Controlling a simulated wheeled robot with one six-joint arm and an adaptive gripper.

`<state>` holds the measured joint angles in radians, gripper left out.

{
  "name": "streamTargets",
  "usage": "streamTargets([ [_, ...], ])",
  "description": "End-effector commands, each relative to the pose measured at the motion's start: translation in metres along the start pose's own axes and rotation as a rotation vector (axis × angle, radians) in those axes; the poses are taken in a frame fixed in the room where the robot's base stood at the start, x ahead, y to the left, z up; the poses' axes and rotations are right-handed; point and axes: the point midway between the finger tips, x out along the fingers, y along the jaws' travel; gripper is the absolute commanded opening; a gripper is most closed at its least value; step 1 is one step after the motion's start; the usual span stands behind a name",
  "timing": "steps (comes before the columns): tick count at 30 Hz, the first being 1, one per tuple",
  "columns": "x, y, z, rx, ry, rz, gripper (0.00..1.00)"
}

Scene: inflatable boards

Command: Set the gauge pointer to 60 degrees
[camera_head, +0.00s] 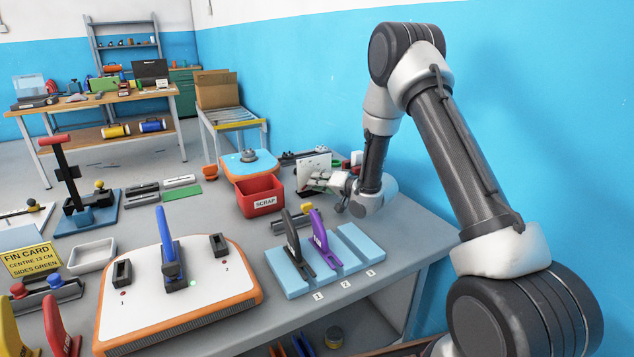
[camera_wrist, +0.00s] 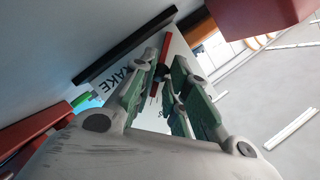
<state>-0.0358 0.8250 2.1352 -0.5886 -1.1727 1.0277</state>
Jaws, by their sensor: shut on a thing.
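The gauge is a white upright panel (camera_head: 312,163) at the back of the bench, by the blue wall. Its white face (camera_wrist: 181,47) fills the middle of the wrist view, with black letters partly hidden by a finger. A thin red pointer (camera_wrist: 164,50) with a dark hub shows between my fingers. My gripper (camera_head: 322,181) is in front of the panel, and in the wrist view its green-padded fingers (camera_wrist: 167,70) close around the pointer's dark middle. The exact contact is small and partly hidden. I cannot read the pointer's angle or the scale.
A red SCRAP bin (camera_head: 260,195) stands left of my gripper. Purple and black fins stand in a blue slotted rack (camera_head: 288,275) nearer me. A white and orange board (camera_head: 150,315) lies at the front left. Small red and green items sit right of the panel, near the wall.

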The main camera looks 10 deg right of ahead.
Motion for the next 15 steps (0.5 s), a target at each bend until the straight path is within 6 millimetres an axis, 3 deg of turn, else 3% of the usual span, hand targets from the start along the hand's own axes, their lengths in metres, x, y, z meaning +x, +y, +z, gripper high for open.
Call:
streamTargets([
  [15, -0.0001, 0.0028, -0.0036, 0.048, 0.008, -0.021, 0.00],
])
